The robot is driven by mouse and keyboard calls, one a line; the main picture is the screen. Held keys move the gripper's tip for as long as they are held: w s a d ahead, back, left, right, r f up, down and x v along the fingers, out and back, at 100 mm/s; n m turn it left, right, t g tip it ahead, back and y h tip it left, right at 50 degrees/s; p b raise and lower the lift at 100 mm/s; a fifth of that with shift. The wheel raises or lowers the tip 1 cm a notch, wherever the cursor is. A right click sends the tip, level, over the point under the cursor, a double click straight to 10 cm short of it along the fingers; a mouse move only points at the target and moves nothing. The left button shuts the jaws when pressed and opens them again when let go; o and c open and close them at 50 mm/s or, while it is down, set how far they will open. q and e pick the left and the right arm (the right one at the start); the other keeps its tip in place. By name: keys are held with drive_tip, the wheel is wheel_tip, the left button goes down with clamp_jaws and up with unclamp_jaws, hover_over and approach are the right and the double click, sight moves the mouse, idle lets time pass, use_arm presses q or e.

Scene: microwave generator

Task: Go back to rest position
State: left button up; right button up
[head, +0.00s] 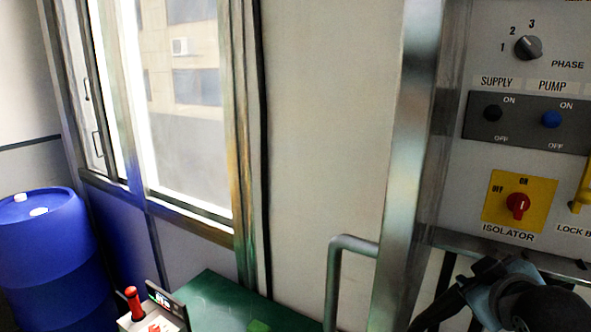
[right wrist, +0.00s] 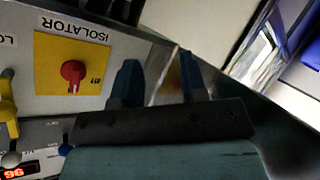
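My right gripper (head: 482,285) is at the bottom right of the head view, below the panel's isolator switch. In the right wrist view its two dark blue fingers (right wrist: 158,78) stand apart with nothing between them, so it is open and empty. The red isolator knob (head: 518,206) sits on a yellow plate (head: 496,182); the knob also shows in the right wrist view (right wrist: 74,71), apart from the fingers. My left gripper is not in view.
The control panel (head: 475,170) has a phase dial (head: 528,47), a black supply knob (head: 493,113) and a blue pump knob (head: 551,119). A grey handle (head: 334,275) stands left of my gripper. A green surface (head: 215,300) and a blue barrel (head: 42,250) are at left.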

drive_tip(key=s+a+f+m+g+y, duration=0.15)
drive_tip(key=s+f+g, duration=0.35)
drive_tip(key=s+f, duration=0.8)
drive_tip(key=s+a+f+m+g+y, duration=0.15)
drive_tip(key=s+f+g, duration=0.25)
drive_tip(key=s+f, duration=0.9)
drive_tip(key=w+a+f+t+y, duration=0.1)
drive_tip(key=w+a+f+t, duration=0.2)
drive_tip(key=f, duration=0.5)
drive_tip(key=w+a+f+t+y, duration=0.1)
drive_tip(key=w+a+f+t, duration=0.2)
drive_tip(key=f, duration=0.5)
drive_tip(key=shift+w+a+f+n+t, duration=0.3)
drive_tip(key=shift+w+t, duration=0.2)
drive_tip(key=shift+w, duration=0.75)
